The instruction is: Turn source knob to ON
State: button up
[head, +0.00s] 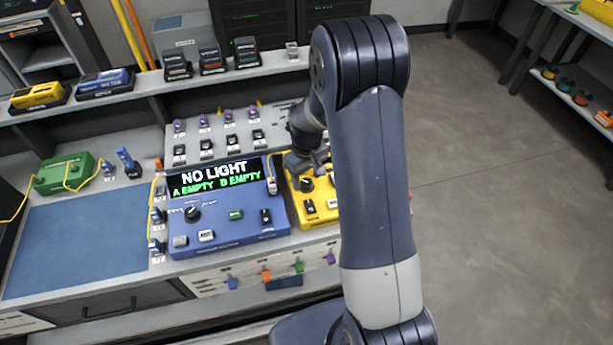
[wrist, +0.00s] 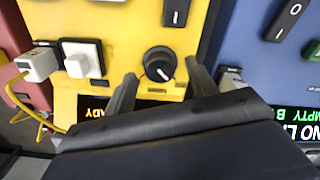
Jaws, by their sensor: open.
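The source knob is a round black knob (wrist: 159,64) with a white pointer line on the yellow box (wrist: 120,20). In the head view the black knob (head: 306,184) shows on the yellow box (head: 322,213), just below my gripper (head: 308,160). In the wrist view my gripper (wrist: 160,85) is open, its two fingers on either side of the knob and apart from it. The white line points toward the lower right in the wrist view. My gripper's body hides much of the box's display, where only "ADY" shows.
A blue box (head: 228,222) stands left of the yellow box, its screen (head: 215,178) reading "NO LIGHT, A EMPTY B EMPTY". A white connector with a yellow cable (wrist: 40,64) plugs in near a white switch (wrist: 83,58). A black rocker switch (wrist: 176,12) is near the knob.

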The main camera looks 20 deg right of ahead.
jog(key=shift+f, duration=0.5)
jog(key=c, duration=1)
